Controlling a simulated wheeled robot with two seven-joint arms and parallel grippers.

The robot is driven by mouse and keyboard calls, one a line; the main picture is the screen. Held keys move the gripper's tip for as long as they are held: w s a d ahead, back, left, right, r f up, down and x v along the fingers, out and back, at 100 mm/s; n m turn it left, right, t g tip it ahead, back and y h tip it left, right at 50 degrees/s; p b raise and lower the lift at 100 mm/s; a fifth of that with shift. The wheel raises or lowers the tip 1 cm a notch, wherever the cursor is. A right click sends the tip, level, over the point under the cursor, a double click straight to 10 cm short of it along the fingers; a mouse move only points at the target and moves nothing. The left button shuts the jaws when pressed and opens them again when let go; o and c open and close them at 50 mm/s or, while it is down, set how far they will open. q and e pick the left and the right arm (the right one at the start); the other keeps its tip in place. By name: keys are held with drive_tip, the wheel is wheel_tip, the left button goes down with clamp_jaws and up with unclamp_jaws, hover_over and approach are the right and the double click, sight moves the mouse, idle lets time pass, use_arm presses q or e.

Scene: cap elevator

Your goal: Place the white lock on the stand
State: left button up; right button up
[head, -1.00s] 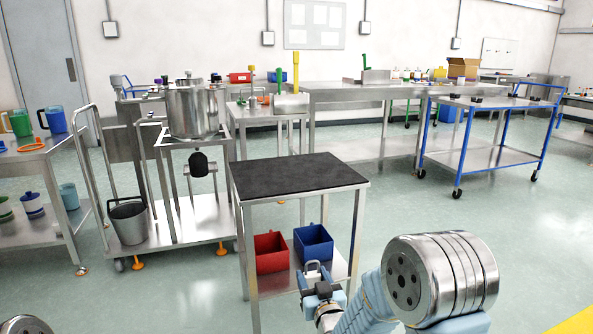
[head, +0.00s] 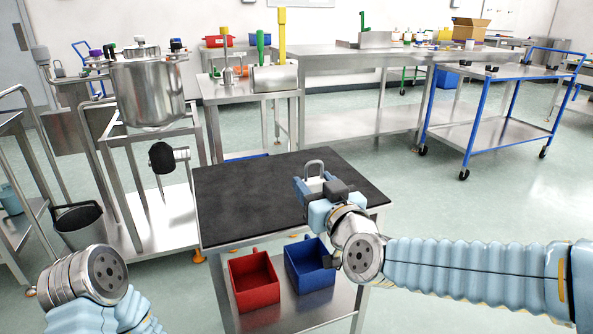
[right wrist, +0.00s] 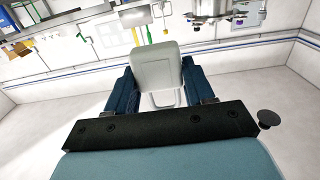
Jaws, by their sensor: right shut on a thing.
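The white lock (head: 315,183) is a small padlock with a grey shackle, held in my right gripper (head: 312,187). It also shows in the right wrist view (right wrist: 157,68), between the two dark blue fingers of the right gripper (right wrist: 158,82). The shackle points up in the head view. The stand (head: 240,205) is a metal table with a black top. The lock and right gripper are over the right part of that top; I cannot tell whether the lock touches it. Only a part of my left arm shows at the bottom left; its gripper is out of view.
A red bin (head: 254,280) and a blue bin (head: 310,266) sit on the stand's lower shelf. The left and middle of the black top are clear. A cart with a steel pot (head: 148,92) is close on the left. A blue-framed trolley (head: 480,75) stands at the right back.

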hover_over(291, 196)
drive_tip(key=v, duration=0.3)
wheel_tip(291, 196, down, 5)
drive_tip(key=shift+s, duration=0.15)
drive_tip(key=w+f, duration=0.1)
drive_tip(key=w+a+f, duration=0.1)
drive_tip(key=w, duration=0.1)
drive_tip(key=shift+w+f, duration=0.1)
drive_tip(key=shift+f, duration=0.2)
drive_tip(key=shift+f, duration=0.2)
drive_tip(key=o, duration=1.1)
drive_tip(key=shift+r, duration=0.1)
drive_tip(key=shift+r, duration=0.15)
drive_tip(key=b+v, duration=0.1)
drive_tip(key=v, duration=1.1)
drive_tip(key=shift+b, duration=0.3)
